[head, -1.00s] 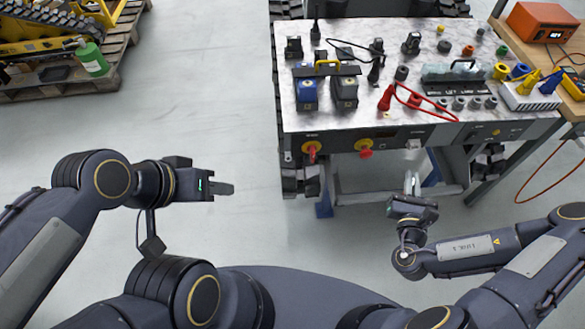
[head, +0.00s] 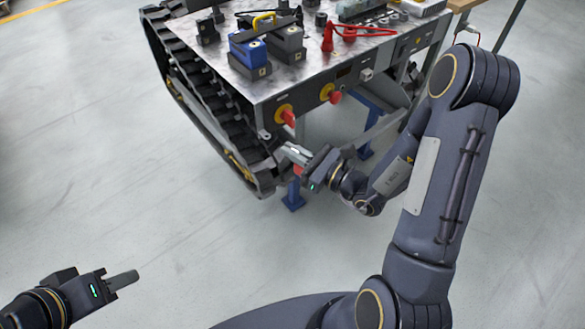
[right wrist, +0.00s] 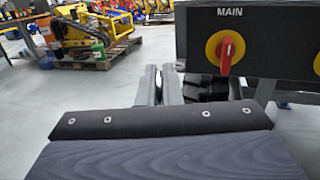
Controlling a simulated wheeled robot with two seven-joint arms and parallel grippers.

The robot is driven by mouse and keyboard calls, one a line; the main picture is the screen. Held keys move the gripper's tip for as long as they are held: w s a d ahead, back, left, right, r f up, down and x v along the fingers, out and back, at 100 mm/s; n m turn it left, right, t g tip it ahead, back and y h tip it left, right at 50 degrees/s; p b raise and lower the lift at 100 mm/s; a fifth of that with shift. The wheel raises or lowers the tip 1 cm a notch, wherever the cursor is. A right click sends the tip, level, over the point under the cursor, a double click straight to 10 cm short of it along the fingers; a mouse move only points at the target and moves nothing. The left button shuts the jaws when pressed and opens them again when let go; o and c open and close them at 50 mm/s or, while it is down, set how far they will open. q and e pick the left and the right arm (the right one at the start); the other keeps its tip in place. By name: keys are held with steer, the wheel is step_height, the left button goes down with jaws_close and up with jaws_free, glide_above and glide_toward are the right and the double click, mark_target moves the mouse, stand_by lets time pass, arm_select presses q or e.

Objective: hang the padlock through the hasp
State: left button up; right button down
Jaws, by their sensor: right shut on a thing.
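My right gripper (head: 292,154) is below and in front of the left end of the bench's front panel, its fingers pointing left toward the track. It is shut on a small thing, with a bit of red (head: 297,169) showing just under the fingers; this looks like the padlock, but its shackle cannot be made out. In the right wrist view the fingers (right wrist: 161,84) are close together and hide what they hold. A small metal fitting (head: 266,135) at the panel's left end may be the hasp. My left gripper (head: 124,279) is away at lower left, with nothing seen in it.
The MAIN switch (head: 287,115), red on yellow, also shows in the right wrist view (right wrist: 226,52). A second red knob (head: 330,94) is to its right. A black rubber track (head: 205,100) runs along the bench's left side. The floor at left is clear.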

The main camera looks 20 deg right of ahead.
mark_target(258, 129)
arm_select(q)
steer(key=shift+f, duration=0.25)
steer(key=shift+f, duration=0.25)
arm_select(e)
steer(key=shift+w+a, duration=0.55)
steer(key=shift+w, duration=1)
steer(key=shift+w+a, duration=0.6)
steer(key=shift+w, duration=0.95)
steer(key=shift+w+a, duration=0.55)
steer(key=shift+w, duration=1)
